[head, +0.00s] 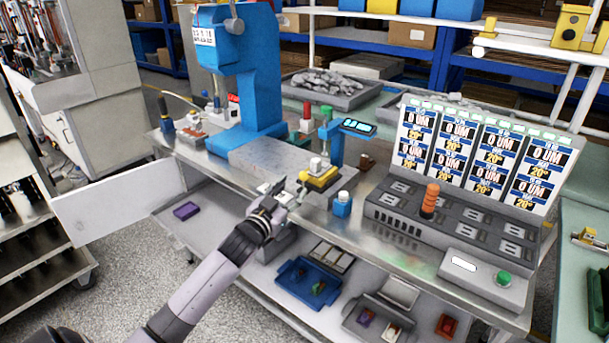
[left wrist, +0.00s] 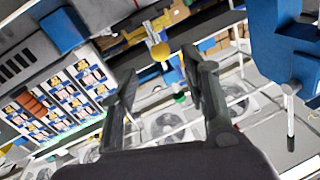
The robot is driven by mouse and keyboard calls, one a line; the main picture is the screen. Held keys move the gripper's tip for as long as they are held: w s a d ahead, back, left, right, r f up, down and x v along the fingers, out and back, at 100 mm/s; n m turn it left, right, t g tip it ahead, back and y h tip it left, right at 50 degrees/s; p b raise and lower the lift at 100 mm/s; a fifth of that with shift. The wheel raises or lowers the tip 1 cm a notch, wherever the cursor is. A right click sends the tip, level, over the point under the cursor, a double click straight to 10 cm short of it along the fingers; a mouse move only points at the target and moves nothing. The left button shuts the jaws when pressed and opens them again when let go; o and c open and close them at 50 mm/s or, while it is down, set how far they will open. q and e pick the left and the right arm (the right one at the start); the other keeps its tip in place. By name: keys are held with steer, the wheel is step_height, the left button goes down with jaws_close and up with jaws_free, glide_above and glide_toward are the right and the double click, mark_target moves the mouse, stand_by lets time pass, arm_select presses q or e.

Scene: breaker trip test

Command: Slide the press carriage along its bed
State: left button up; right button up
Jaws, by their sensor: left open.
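A blue press (head: 245,85) stands on the bench, with a flat grey bed (head: 262,158) in front of its column. A small yellow block with a white top (head: 319,178), which looks like the carriage, sits at the bed's right end. My left gripper (head: 278,193) is just left of and nearer than this block, apparently apart from it. In the left wrist view my left gripper (left wrist: 163,85) has its two fingers spread, with nothing held. A yellow ball-shaped knob (left wrist: 160,51) shows beyond the fingertips. My right gripper is not in view.
A small blue stand with a display (head: 355,128) rises behind the yellow block. A test panel (head: 470,150) with an orange stack light (head: 430,200) fills the bench's right. Trays, including a blue one (head: 312,283), lie on the lower shelf.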

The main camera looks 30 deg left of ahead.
mark_target(301, 178)
arm_select(q)
steer(key=w, duration=0.5)
steer(key=w+a, duration=0.1)
steer(key=w, duration=0.2)
jaws_close()
stand_by(0.5)
